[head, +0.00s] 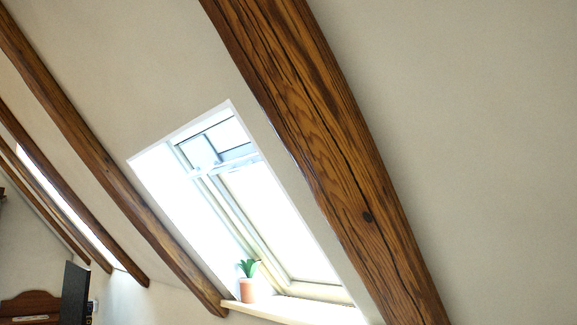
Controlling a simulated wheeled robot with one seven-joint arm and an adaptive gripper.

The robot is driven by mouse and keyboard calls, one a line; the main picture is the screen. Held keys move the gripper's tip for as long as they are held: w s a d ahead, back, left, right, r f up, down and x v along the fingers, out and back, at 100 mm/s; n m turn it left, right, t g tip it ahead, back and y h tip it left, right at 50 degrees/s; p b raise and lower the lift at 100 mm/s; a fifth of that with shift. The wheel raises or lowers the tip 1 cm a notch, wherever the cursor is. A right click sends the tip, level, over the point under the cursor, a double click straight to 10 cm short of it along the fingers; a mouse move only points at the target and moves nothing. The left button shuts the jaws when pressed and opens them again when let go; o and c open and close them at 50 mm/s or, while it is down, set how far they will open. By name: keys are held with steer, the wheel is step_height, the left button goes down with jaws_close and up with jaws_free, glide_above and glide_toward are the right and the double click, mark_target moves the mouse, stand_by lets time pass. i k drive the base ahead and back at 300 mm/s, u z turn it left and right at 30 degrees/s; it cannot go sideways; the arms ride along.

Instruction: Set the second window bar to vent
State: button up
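A roof window (270,215) is set in the sloped wall in the head view, bright with daylight. A pale bar (222,166) runs across its upper part, below a grey-blue panel at the top. The glare hides the bar's exact setting. A second bright window opening (65,205) shows farther off at the left, mostly hidden by beams; no bar can be made out there. My gripper is not in view.
A potted green plant (248,281) stands on the white window sill (295,311). A thick wooden beam (330,150) slopes down right of the window, another beam (110,165) left of it. A dark upright panel (74,293) and brown wooden furniture (30,306) are at lower left.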

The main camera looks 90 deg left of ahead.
mark_target(200, 151)
steer(key=u, duration=4.05)
steer(key=k, duration=0.35)
steer(key=z, duration=0.75)
steer(key=i, duration=0.45)
steer(key=u, duration=0.1)
steer(key=k, duration=0.5)
steer(key=u, duration=1.15)
steer(key=i, duration=0.65)
steer(key=z, duration=0.15)
